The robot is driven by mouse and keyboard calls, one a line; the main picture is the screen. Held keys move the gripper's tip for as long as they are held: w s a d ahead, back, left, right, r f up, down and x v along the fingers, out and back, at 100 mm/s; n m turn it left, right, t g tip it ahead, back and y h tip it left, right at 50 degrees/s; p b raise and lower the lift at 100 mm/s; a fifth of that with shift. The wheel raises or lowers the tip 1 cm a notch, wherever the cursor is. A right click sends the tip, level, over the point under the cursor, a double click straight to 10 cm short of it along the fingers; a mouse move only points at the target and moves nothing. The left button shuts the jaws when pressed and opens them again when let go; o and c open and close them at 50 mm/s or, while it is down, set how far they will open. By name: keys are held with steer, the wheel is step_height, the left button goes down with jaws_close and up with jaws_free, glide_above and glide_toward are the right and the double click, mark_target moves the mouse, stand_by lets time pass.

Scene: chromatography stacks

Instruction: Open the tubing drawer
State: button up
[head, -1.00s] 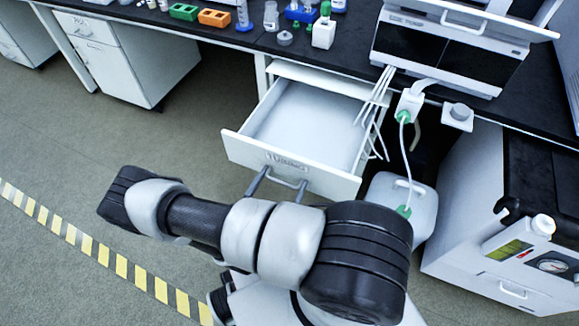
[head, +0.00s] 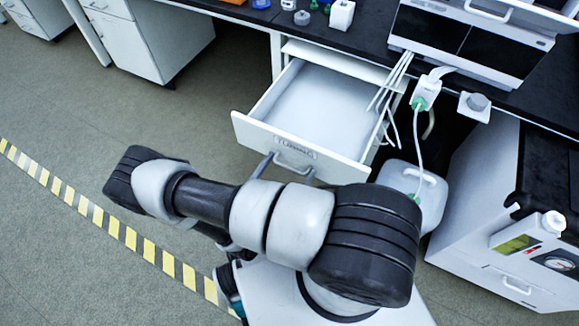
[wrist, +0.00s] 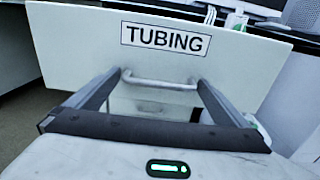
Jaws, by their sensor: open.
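The tubing drawer (head: 268,137) is a white drawer under the black bench, pulled well out, and its inside looks empty. In the wrist view its front (wrist: 80,40) fills the picture, with a "TUBING" label and a metal bar handle (wrist: 160,84) below it. My gripper (wrist: 160,79) is open, its two dark fingers at either end of the handle, tips close to the drawer front. I cannot tell whether they touch the handle. In the head view my gripper (head: 287,168) is partly hidden behind my arm, at the handle.
White tubes (head: 391,82) hang from the bench beside the drawer's right side. A white jug (head: 430,205) stands on the floor to the right, near a white cabinet unit (head: 470,200). Bare floor (head: 110,90) lies to the left, with a yellow striped line.

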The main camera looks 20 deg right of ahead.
steer(key=v, duration=1.6)
steer(key=shift+s+p, duration=0.25)
steer(key=shift+p, duration=0.15)
steer(key=shift+a, duration=0.2)
